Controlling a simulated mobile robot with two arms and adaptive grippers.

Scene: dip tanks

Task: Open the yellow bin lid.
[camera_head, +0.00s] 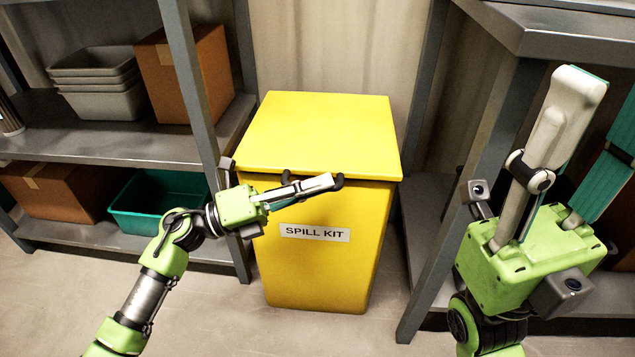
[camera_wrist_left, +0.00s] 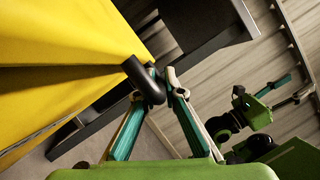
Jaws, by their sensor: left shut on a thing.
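The yellow bin (camera_head: 318,255), labelled SPILL KIT, stands upright on the floor between two racks. Its yellow lid (camera_head: 318,130) lies down over the top. A dark bar handle (camera_head: 338,181) runs along the lid's front edge, partly hidden by my left gripper (camera_head: 328,183). That gripper is shut on the handle near its right end. The left wrist view shows the fingertips around the dark handle end (camera_wrist_left: 147,82), with the yellow bin front (camera_wrist_left: 50,85) beside it. My right gripper (camera_head: 602,105) is raised at the right, fingers apart and empty, away from the bin.
A left rack (camera_head: 105,145) holds grey bins (camera_head: 98,85), cardboard boxes (camera_head: 190,72) and a teal bin (camera_head: 160,200). A grey metal rack (camera_head: 500,130) stands close on the right. A wall (camera_head: 340,50) is behind the bin. Some floor in front is clear.

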